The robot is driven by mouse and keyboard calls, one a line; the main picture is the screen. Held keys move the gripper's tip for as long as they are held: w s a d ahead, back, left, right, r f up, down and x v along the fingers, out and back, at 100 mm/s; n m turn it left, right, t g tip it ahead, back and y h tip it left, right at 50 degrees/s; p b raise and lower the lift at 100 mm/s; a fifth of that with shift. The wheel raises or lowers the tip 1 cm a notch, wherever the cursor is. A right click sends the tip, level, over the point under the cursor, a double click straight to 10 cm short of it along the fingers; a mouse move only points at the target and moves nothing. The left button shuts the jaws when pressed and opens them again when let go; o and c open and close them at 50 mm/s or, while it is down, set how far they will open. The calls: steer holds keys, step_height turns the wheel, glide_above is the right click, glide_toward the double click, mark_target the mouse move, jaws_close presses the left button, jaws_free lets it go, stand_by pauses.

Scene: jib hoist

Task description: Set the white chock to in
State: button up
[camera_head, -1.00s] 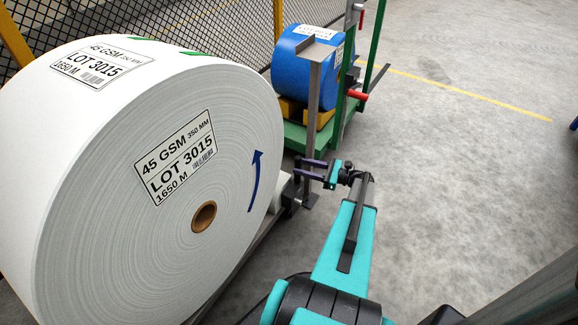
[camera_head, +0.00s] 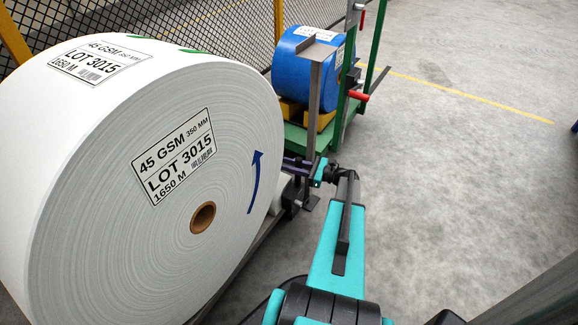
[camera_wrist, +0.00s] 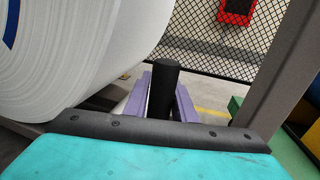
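A pale, rounded piece (camera_head: 280,190), which looks like the white chock, sits low beside the big white roll (camera_head: 110,220). It is mostly hidden by the roll, with a dark block (camera_head: 292,203) at its end. My gripper (camera_head: 298,165) reaches left past the steel post (camera_head: 315,110), close to the roll's right edge. In the wrist view, the purple fingers (camera_wrist: 162,100) are apart, one on each side of an upright black grip (camera_wrist: 163,88). Whether they touch it, I cannot tell. Its lower end and its join to the chock are hidden.
The steel post also stands close at right in the wrist view (camera_wrist: 285,75). Behind it, a blue roll (camera_head: 300,70) rests on yellow chocks on a green stand (camera_head: 300,135). Mesh fencing (camera_head: 235,30) runs behind. The floor at right (camera_head: 460,170) is clear.

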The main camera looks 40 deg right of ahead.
mark_target(284, 184)
jaws_close()
steer(key=shift+s+a+r+p, duration=0.1)
steer(key=shift+s+a+p, duration=0.2)
steer(key=shift+a, duration=0.55)
steer(key=shift+s+a+p, duration=0.2)
steer(key=shift+a+p, duration=0.1)
steer(key=shift+a, duration=0.5)
steer(key=shift+s+a, duration=0.1)
steer(key=shift+a, duration=0.4)
steer(key=o, duration=0.5)
jaws_free()
steer(key=shift+d, duration=0.15)
steer(key=p+v, duration=0.3)
steer(key=v, duration=1)
steer(key=shift+s, duration=0.3)
